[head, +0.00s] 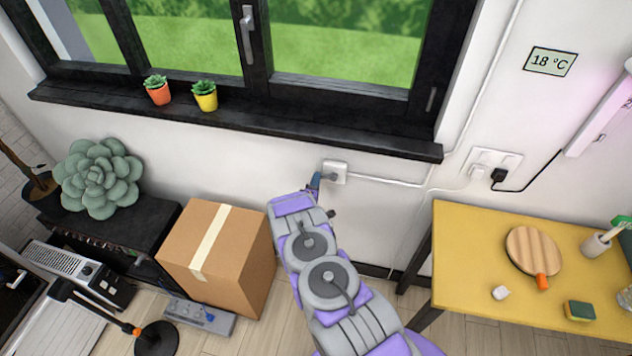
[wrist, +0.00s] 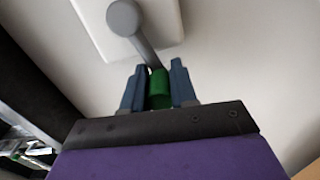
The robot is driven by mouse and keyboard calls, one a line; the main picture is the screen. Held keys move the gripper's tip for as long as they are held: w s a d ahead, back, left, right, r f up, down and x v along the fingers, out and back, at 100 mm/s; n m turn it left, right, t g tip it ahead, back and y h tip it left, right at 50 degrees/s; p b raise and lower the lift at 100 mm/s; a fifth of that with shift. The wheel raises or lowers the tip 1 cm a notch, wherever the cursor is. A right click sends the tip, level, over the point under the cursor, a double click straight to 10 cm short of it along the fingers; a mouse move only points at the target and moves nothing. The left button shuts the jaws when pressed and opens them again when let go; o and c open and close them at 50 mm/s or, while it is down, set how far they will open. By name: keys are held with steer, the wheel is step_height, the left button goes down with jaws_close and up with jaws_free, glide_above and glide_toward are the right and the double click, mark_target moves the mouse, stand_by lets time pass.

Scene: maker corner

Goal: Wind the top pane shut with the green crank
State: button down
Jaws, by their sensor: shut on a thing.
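My gripper (wrist: 157,90) is shut on the green crank handle (wrist: 159,92), with one blue-grey finger on each side of it in the wrist view. A grey crank arm (wrist: 146,50) runs from the handle up to a round hub (wrist: 124,17) on a white wall box. In the head view the white crank box (head: 335,172) is on the wall below the sill, and my gripper (head: 315,181) reaches it from below. The green handle is hidden there. The dark window frame (head: 258,45) stands above; its top pane is out of view.
A black sill (head: 290,133) with two potted succulents (head: 204,96) juts out above the crank box. A cardboard box (head: 225,255) stands left of my arm. A yellow table (head: 470,245) stands to the right. A white conduit (head: 390,182) runs right from the crank box.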

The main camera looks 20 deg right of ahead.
steer(key=shift+a+f, duration=0.15)
steer(key=shift+a, duration=0.05)
steer(key=c, duration=1.1)
jaws_free()
steer(key=shift+w, duration=0.15)
steer(key=shift+o, duration=1.1)
steer(key=p+v, duration=0.1)
steer(key=v, duration=1.6)
steer(key=shift+s+a, duration=0.2)
steer(key=shift+s, duration=0.05)
steer(key=shift+c, duration=0.4)
